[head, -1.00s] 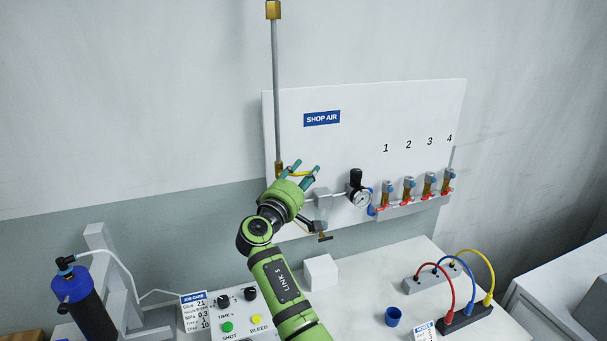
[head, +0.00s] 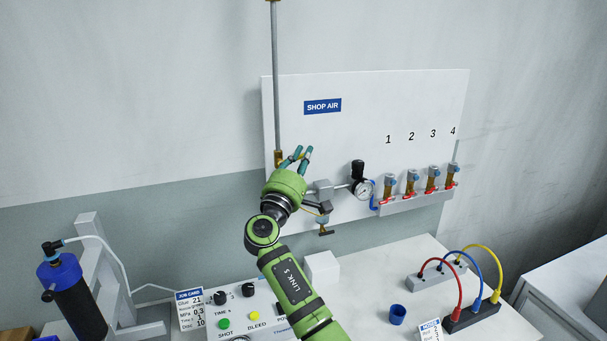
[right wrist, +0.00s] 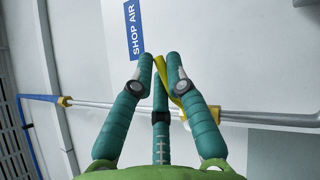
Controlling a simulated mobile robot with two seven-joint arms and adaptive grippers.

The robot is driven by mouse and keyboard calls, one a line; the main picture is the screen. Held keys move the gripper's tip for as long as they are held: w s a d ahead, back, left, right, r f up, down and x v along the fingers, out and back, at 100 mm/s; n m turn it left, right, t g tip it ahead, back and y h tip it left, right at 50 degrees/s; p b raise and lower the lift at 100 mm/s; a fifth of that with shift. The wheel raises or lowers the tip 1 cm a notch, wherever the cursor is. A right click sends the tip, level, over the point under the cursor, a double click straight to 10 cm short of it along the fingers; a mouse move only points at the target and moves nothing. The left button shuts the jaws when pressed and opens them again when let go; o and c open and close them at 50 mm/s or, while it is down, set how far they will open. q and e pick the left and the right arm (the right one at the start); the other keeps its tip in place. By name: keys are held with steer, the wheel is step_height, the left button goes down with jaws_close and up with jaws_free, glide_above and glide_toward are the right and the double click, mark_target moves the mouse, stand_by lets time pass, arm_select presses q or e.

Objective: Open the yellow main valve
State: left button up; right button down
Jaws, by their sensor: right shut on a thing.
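The yellow main valve's handle (right wrist: 161,72) shows in the right wrist view as a yellow lever between my gripper's fingers. It stands out at a steep slant across the grey pipe (right wrist: 250,117). In the head view my gripper hides the lever, beside the brass fitting (head: 279,158) at the foot of the upright pipe (head: 276,80). My right gripper (head: 297,152) is at the valve, its fingers closed in on the lever; its fingertips also show in the right wrist view (right wrist: 160,62). My left gripper is not in view.
The shop air board (head: 400,110) stands behind the gripper. A gauge (head: 364,188) and several small red-handled valves (head: 411,185) are to the right. Below, the bench holds a control box (head: 240,318), a white block (head: 322,268) and a blue cup (head: 397,314).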

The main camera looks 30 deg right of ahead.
arm_select(q)
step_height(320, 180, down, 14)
steer(key=b, duration=1.3)
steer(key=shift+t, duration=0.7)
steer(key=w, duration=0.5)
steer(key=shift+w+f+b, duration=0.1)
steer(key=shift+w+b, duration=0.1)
steer(key=shift+b, duration=0.2)
arm_select(e)
steer(key=a+r+n+t+y, duration=0.1)
steer(key=n+t+y, duration=0.3)
steer(key=n, duration=0.5)
steer(key=a+n+t+y, duration=0.2)
steer(key=n+t+y, duration=0.3)
steer(key=n+y, duration=0.3)
steer(key=w+a+r+n+t+y, duration=0.1)
steer(key=n+t+y, duration=0.4)
steer(key=n, duration=0.6)
steer(key=shift+w+a+r+y, duration=0.1)
steer(key=shift+a+r+y, duration=0.2)
steer(key=shift+r+y, duration=0.1)
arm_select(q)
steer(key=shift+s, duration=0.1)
arm_select(e)
steer(key=c, duration=1.2)
jaws_free()
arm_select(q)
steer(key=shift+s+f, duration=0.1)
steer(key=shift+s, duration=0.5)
